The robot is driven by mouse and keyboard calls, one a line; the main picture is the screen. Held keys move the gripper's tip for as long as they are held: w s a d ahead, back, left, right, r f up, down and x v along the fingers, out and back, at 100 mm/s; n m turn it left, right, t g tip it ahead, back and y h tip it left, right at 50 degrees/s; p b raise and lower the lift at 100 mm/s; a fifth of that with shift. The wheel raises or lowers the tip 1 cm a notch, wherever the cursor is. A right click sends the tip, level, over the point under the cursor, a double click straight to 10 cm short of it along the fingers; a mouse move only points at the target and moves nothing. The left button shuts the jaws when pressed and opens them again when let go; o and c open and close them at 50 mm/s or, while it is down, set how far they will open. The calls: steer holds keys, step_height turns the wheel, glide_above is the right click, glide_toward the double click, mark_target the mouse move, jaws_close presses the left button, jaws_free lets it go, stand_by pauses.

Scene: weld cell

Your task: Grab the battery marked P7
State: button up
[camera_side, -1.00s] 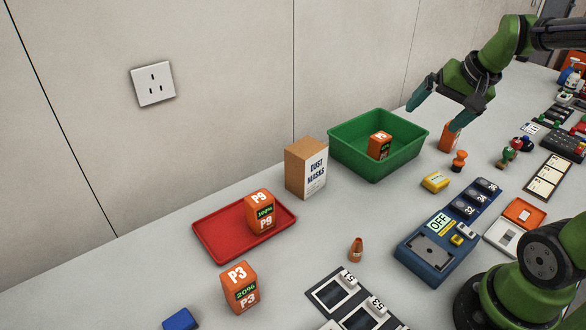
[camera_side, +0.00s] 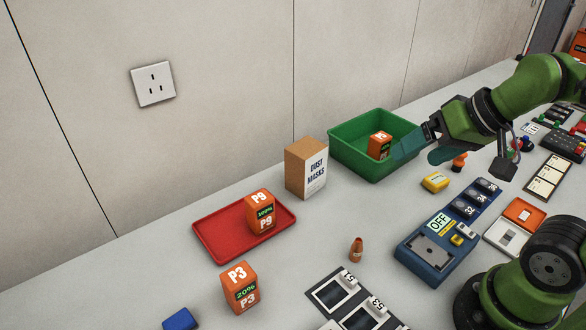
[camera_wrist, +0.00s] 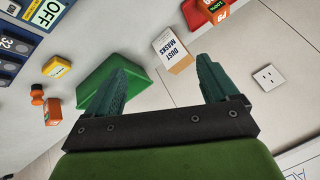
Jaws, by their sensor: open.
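No battery visibly reads P7. My gripper (camera_side: 414,157) is open and empty, just above the right rim of the green bin (camera_side: 345,158). An orange battery (camera_side: 380,144) stands inside the bin; its mark is too small to read surely. Another orange battery (camera_wrist: 53,112) shows beside the bin in the wrist view, its mark unreadable; my gripper hides it in the side view. Battery P9 (camera_side: 260,211) stands on the red tray (camera_side: 213,242). Battery P3 (camera_side: 240,287) stands on the table. In the wrist view my open fingers (camera_wrist: 160,62) point toward the dust-mask box.
The dust-mask box (camera_side: 306,168) stands between tray and bin. A yellow block (camera_side: 435,181), orange stamp-like piece (camera_side: 459,161) and blue device (camera_side: 440,248) lie right of the bin. The wall rises behind.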

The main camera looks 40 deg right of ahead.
steer(key=w+d+f+m+g+h, duration=0.1)
steer(key=w+d, duration=0.2)
steer(key=d, duration=0.7)
steer(key=w+d+f+m+g, duration=0.1)
steer(key=w+d, duration=0.2)
steer(key=d, duration=0.7)
steer(key=w+d+f+m+g+h, duration=0.1)
steer(key=w+d, duration=0.2)
steer(key=d, duration=0.7)
steer(key=d+f+n, duration=0.2)
steer(key=d+n, duration=0.7)
steer(key=d, duration=0.7)
steer(key=shift+y, duration=0.3)
steer(key=x, duration=0.9)
steer(key=shift+d+f, duration=0.15)
steer(key=shift+f, duration=0.25)
steer(key=shift+w+x, duration=0.15)
steer(key=shift+x, duration=1.45)
steer(key=shift+w+x, duration=0.15)
steer(key=shift+x, duration=1.4)
steer(key=shift+d+r, duration=0.1)
steer(key=shift+d, duration=0.05)
